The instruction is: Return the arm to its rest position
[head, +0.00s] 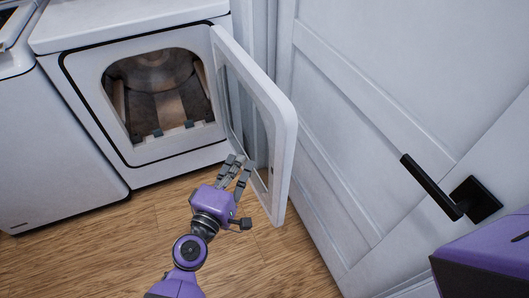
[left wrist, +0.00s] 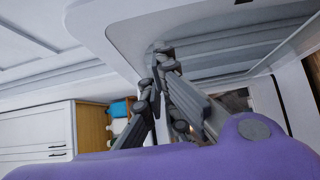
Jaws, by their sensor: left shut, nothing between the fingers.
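My left arm comes up from the bottom of the head view, and its purple and grey gripper (head: 238,163) is in front of the dryer, by the lower part of the open door. The gripper is shut and holds nothing. In the left wrist view its fingertips (left wrist: 160,58) come together close to the white door (left wrist: 125,32); I cannot tell whether they touch it. The dryer door (head: 284,130) stands open, swung out to the right. The dryer (head: 150,30) has an open drum (head: 165,90) that looks empty. My right gripper is not in view.
A white washer (head: 55,150) stands left of the dryer. A white panelled room door (head: 370,110) with a black handle (head: 435,190) closes off the right side. Bare wooden floor (head: 110,255) lies in front of the machines. White cabinets (left wrist: 35,130) show in the left wrist view.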

